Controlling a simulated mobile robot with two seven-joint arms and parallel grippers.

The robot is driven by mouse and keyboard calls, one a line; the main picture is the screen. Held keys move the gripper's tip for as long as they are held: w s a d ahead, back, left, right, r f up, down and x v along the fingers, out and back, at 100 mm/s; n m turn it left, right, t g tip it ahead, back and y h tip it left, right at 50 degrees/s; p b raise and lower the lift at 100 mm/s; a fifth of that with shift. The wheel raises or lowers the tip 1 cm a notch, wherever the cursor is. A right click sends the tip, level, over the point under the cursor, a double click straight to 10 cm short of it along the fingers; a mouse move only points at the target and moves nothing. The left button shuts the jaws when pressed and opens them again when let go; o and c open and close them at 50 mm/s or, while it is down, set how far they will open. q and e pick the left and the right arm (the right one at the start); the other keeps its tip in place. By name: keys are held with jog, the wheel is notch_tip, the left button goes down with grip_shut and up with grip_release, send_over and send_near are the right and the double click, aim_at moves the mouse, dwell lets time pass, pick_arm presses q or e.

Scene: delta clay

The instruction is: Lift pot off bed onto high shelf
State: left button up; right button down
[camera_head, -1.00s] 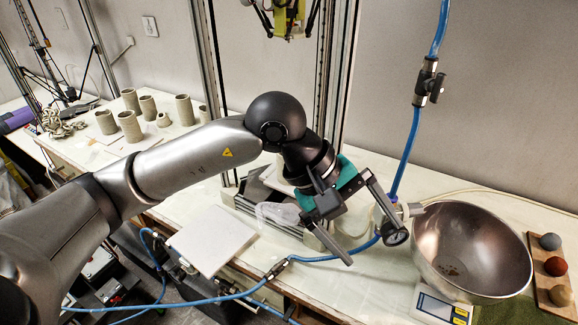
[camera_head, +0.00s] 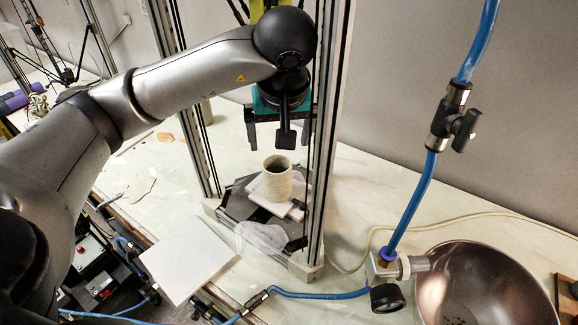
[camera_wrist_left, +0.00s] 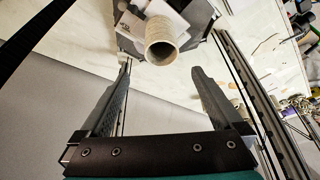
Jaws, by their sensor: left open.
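A beige clay pot (camera_head: 278,180) stands upright on a white tile on the dark printer bed (camera_head: 237,207), between metal posts. The pot also shows in the left wrist view (camera_wrist_left: 160,45), its open mouth facing the camera. My left gripper (camera_head: 278,138) is above and behind the pot, between the posts. It is open and empty; in the wrist view its fingers (camera_wrist_left: 162,72) point toward the pot, which appears beyond the fingertips, apart from them. My right gripper is out of view. I cannot make out a high shelf.
Metal posts (camera_head: 326,130) flank the bed closely. A white tile (camera_head: 188,258) lies at the front left. A blue hose with a valve (camera_head: 450,120) hangs at the right, near a metal bowl (camera_head: 485,290). Clear plastic (camera_head: 262,238) lies by the bed's front.

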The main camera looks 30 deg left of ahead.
pick_arm(q)
send_near(278, 164)
jog(key=s+f, duration=0.2)
jog(key=f, duration=0.1)
jog(key=w+f, duration=0.1)
jog(key=shift+w+a+f, duration=0.15)
jog(key=shift+w+f, duration=0.1)
jog(key=shift+f, duration=0.1)
jog(key=shift+x, duration=3.2)
jog(key=c, duration=1.4)
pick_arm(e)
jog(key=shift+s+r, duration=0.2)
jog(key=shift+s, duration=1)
pick_arm(q)
jog(key=shift+o, duration=0.2)
jog(key=shift+r, duration=0.15)
